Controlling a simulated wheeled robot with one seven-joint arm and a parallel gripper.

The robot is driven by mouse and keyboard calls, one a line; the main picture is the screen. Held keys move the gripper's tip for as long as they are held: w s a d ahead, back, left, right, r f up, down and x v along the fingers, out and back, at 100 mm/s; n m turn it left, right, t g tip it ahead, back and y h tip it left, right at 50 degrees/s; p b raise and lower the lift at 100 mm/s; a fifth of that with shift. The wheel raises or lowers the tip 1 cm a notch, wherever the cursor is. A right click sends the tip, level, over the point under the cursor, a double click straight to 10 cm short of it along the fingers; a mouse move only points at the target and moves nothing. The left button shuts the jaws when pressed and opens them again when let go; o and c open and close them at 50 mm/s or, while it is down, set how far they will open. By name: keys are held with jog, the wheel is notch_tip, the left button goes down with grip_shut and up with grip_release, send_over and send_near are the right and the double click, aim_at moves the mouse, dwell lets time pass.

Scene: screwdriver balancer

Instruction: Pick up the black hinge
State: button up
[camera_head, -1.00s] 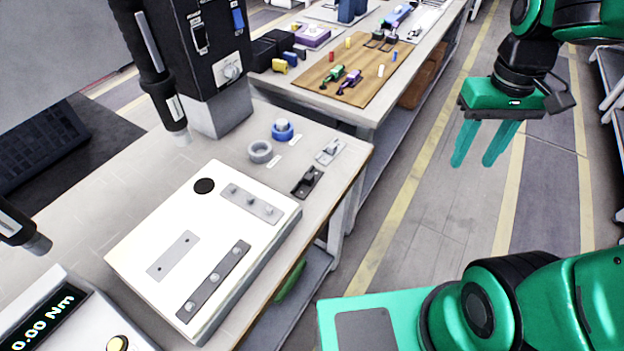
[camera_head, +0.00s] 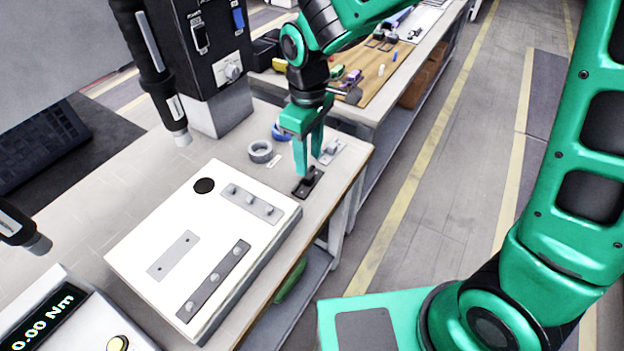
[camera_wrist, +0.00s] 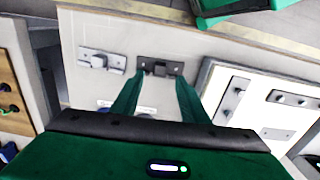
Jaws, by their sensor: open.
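The black hinge (camera_head: 309,183) lies on the light table near its right edge, to the right of the white board. In the wrist view the black hinge (camera_wrist: 163,67) lies between and just beyond my fingertips. My gripper (camera_head: 307,170) is open and points down over the black hinge. In the wrist view my gripper (camera_wrist: 158,78) shows its two green fingers apart, with nothing between them held. Whether the fingers touch the hinge I cannot tell. A grey hinge (camera_wrist: 98,60) lies beside the black one; it also shows in the head view (camera_head: 332,150).
A white board (camera_head: 200,240) with metal strips stands close on the left. A grey ring (camera_head: 260,151) and a blue roll (camera_head: 281,131) sit behind. A black tool box (camera_head: 205,50) stands at the back. The table edge is close on the right.

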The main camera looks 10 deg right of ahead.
aim_at(309, 176)
jog(key=shift+f, duration=3)
grip_shut()
